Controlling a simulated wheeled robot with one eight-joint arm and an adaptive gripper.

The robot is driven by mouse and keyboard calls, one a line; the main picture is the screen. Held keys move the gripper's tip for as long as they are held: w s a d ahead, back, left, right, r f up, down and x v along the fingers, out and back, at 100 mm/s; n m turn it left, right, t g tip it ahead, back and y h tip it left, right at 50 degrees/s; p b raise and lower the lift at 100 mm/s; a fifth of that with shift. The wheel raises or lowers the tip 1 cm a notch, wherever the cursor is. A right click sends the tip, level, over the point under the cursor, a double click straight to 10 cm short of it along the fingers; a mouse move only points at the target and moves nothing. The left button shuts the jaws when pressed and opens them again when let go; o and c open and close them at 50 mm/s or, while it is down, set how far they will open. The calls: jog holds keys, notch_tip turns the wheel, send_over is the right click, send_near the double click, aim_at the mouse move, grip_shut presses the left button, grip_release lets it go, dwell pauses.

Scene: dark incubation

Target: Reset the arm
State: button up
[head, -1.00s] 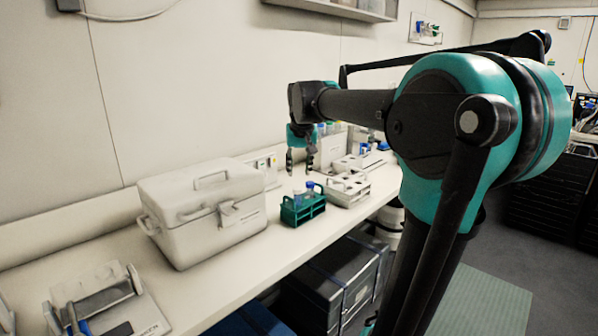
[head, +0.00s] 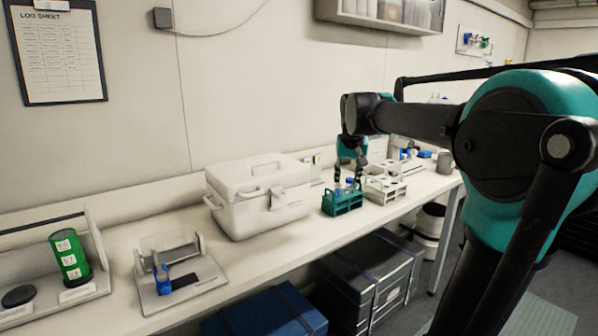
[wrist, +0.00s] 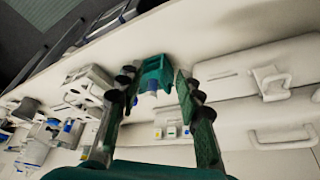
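My gripper (head: 348,178) hangs from my arm over the bench, in front of the wall and close to the green tube rack. In the wrist view my gripper (wrist: 158,110) has its two fingers spread apart with nothing between them. The green rack (head: 343,203) stands on the bench below and holds blue-capped tubes; it also shows in the wrist view (wrist: 157,70), beyond the fingertips. My arm is stretched forward, with its large teal joint at the right of the head view.
A white lidded box (head: 258,200) stands left of the rack, and a white rack (head: 384,190) right of it. A grey device (head: 180,275) and a green cylinder (head: 69,257) are at the left. Dark cases (head: 365,275) sit below the bench.

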jog(key=s+d+f, duration=0.2)
jog(key=s+f, duration=1)
jog(key=f, duration=0.2)
jog(key=s+d+f, duration=0.2)
jog(key=s+f, duration=1.1)
jog(key=f, duration=0.1)
jog(key=shift+s, duration=0.25)
jog(key=shift+d, duration=0.1)
